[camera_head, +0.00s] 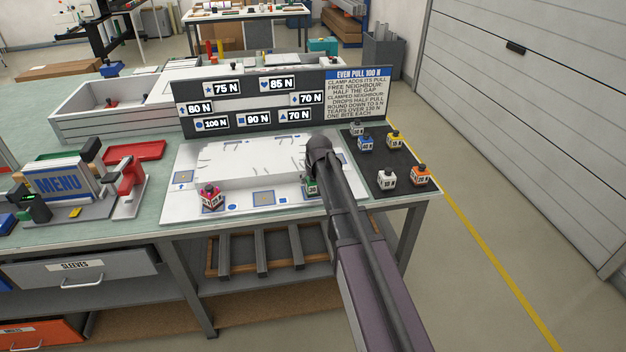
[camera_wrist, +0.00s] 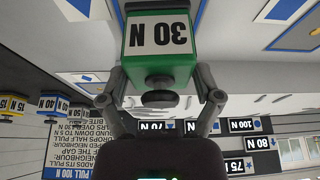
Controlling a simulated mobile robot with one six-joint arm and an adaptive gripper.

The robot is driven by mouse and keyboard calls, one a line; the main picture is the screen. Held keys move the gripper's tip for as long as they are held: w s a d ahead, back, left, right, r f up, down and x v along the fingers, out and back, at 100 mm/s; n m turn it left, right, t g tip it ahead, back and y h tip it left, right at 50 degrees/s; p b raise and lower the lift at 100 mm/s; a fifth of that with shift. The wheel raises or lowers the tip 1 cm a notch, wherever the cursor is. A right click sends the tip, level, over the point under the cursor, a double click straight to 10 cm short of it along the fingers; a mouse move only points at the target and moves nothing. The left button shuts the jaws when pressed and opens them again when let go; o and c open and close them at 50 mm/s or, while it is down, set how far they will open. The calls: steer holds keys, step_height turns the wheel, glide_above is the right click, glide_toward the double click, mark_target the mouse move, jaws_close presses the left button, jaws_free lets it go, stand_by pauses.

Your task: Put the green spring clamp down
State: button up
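The green spring clamp (camera_wrist: 160,48), marked 30 N with a dark knob, fills the upper middle of the wrist view. My gripper (camera_wrist: 160,80) has one finger against each side of its green body. In the head view, a small part of the clamp (camera_head: 311,188) shows low over the right front of the white board (camera_head: 240,207), beside marked squares. My arm hides the rest of it and my fingers there. I cannot tell whether the clamp touches the board.
A pink-red clamp (camera_head: 210,198) stands at the board's front left. A dark mat (camera_head: 404,160) at right bears several clamps, including a blue one (camera_head: 365,143) and an orange one (camera_head: 420,175).

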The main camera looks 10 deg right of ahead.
steer(key=shift+r, duration=0.15)
stand_by(0.4)
steer(key=p+v, duration=1.1)
steer(key=v, duration=0.1)
stand_by(0.5)
stand_by(0.7)
steer(key=s+f+g, duration=0.1)
steer(key=s+g, duration=0.3)
steer(key=s, duration=2.1)
steer(key=shift+f+m+g, duration=0.2)
steer(key=shift+m+g, duration=0.1)
steer(key=shift+m, duration=0.1)
